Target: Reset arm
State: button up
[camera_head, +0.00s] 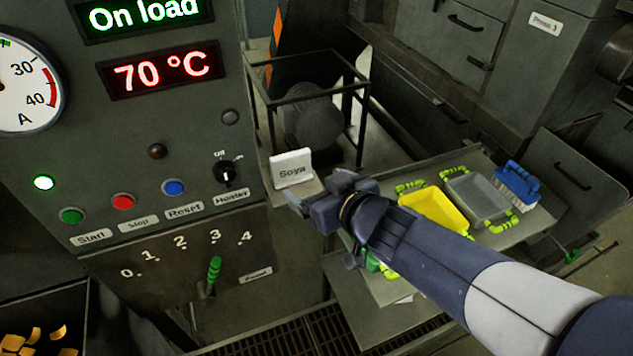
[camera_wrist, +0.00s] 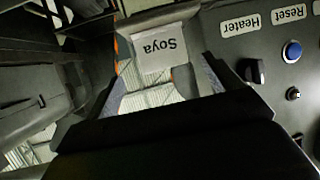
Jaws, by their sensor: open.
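My arm reaches in from the lower right in the head view. My gripper (camera_head: 318,196) is open and empty, in the air right of the control panel (camera_head: 130,140) and in front of the white Soya sign (camera_head: 291,168). In the wrist view the Soya sign (camera_wrist: 163,50) appears upside down between my open fingers (camera_wrist: 165,85); it stands apart behind them. The panel shows "On load" and "70 °C". Its heater knob (camera_head: 226,173) and reset button (camera_head: 174,187) are close to the left of my gripper.
A metal table (camera_head: 530,222) at right holds a yellow tray (camera_head: 433,208), a grey tray (camera_head: 478,197) and a blue brush (camera_head: 517,184). A dark frame (camera_head: 312,80) stands behind the sign. Yellow pieces (camera_head: 36,341) lie in a bin at lower left.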

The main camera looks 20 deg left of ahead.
aim_at(293, 165)
jog(key=b+x, duration=0.3)
jog(key=x, duration=0.9)
jog(key=shift+a+f, duration=0.15)
jog(key=shift+f, duration=0.1)
jog(key=shift+r+p, duration=0.5)
jog(key=shift+r, duration=0.75)
jog(key=shift+f, duration=0.1)
